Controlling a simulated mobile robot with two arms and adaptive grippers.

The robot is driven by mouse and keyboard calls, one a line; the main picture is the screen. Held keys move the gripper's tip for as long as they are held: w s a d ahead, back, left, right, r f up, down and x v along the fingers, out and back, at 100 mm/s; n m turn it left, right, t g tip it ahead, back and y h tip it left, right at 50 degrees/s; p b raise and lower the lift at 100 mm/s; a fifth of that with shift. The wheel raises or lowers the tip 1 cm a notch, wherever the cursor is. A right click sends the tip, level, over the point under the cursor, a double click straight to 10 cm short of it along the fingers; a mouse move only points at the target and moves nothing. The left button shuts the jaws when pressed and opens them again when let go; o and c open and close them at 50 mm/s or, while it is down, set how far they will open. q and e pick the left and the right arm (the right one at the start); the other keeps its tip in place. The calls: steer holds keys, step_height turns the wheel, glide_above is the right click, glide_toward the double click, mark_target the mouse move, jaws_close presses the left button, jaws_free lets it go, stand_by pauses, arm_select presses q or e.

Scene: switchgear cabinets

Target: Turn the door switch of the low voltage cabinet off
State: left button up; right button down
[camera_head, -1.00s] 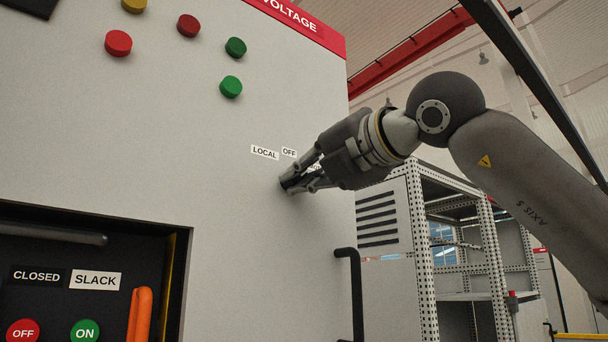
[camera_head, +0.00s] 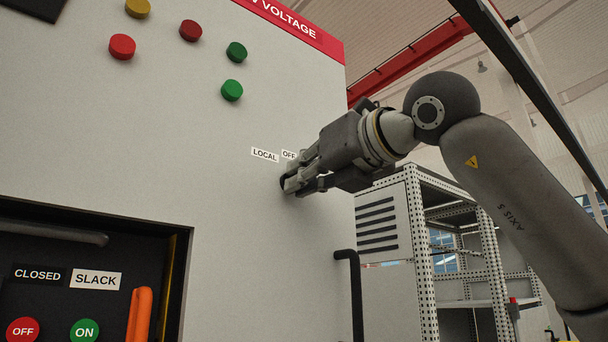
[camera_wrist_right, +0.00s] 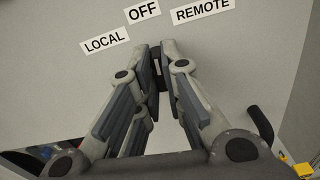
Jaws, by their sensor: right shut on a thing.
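The low voltage cabinet (camera_head: 130,150) has a pale grey door with a red header strip. The door switch is a small dark knob (camera_wrist_right: 157,66) below the LOCAL, OFF and REMOTE labels in the right wrist view, mostly hidden by the fingers. My right gripper (camera_head: 287,184) reaches in from the right and is shut on the switch knob. It also shows in the right wrist view (camera_wrist_right: 160,65), its fingertips just under the OFF label (camera_wrist_right: 143,9). The knob's pointing direction cannot be told. My left gripper is not in view.
Red, yellow and green buttons (camera_head: 232,90) sit on the upper door. A recessed panel (camera_head: 60,255) with OFF and ON buttons and an orange handle is at lower left. A dark door handle (camera_head: 356,290) stands below my right gripper. Perforated racks (camera_head: 425,250) are behind.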

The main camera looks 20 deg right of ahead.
steer(key=shift+n, duration=0.6)
steer(key=c, duration=1.6)
jaws_free()
steer(key=shift+o, duration=0.2)
steer(key=v, duration=1.2)
steer(key=shift+w, duration=0.1)
